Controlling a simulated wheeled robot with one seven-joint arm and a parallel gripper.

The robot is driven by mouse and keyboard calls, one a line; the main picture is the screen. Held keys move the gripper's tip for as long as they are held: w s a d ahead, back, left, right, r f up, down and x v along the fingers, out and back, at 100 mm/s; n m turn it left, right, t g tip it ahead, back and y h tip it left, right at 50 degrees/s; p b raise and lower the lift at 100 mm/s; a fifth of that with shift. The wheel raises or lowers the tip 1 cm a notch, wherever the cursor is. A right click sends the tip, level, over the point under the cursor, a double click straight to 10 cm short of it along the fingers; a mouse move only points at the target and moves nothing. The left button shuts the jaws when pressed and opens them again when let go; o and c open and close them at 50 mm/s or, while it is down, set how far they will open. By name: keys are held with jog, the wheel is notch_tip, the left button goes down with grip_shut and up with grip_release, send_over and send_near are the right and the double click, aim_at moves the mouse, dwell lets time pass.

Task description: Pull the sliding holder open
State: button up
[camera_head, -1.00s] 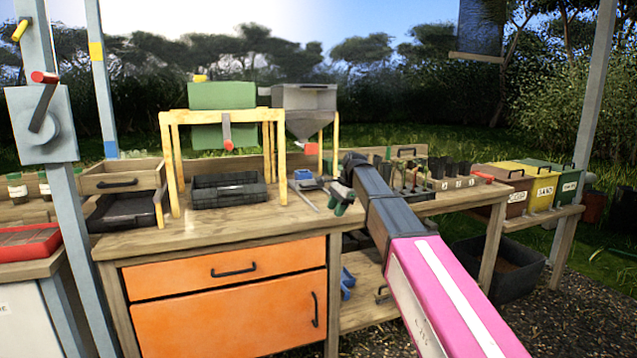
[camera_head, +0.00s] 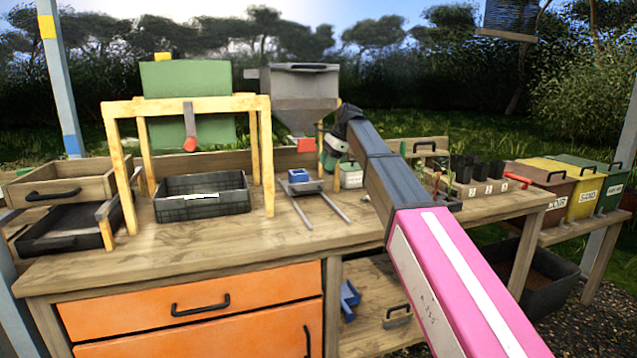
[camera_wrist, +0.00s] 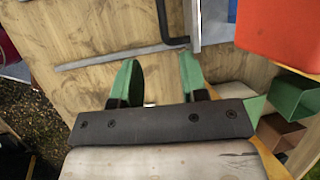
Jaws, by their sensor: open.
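The sliding holder (camera_head: 303,184) is a small grey carriage with a blue block on it. It sits on two thin grey rails on the bench top, below the hopper's red outlet. In the wrist view a black bent handle (camera_wrist: 166,25) and grey rails show near the top. My gripper (camera_wrist: 158,80) is open and empty, its two green fingers apart and pointing toward the handle. The handle is beyond the fingertips, not between them. In the head view my gripper (camera_head: 334,150) is up and to the right of the holder, partly hidden by my arm.
The grey hopper (camera_head: 305,88) stands behind the holder, its red outlet (camera_head: 306,145) low over it. A yellow frame (camera_head: 186,104) and black crate (camera_head: 202,197) are to the left. Labelled pots (camera_head: 475,188) are to the right. Bare bench lies in front of the rails.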

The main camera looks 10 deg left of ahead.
aim_at(315, 186)
jog(key=x, duration=1)
jog(key=shift+w+a+f, duration=0.15)
jog(key=shift+w+f, duration=0.05)
jog(key=shift+f, duration=0.1)
grip_shut()
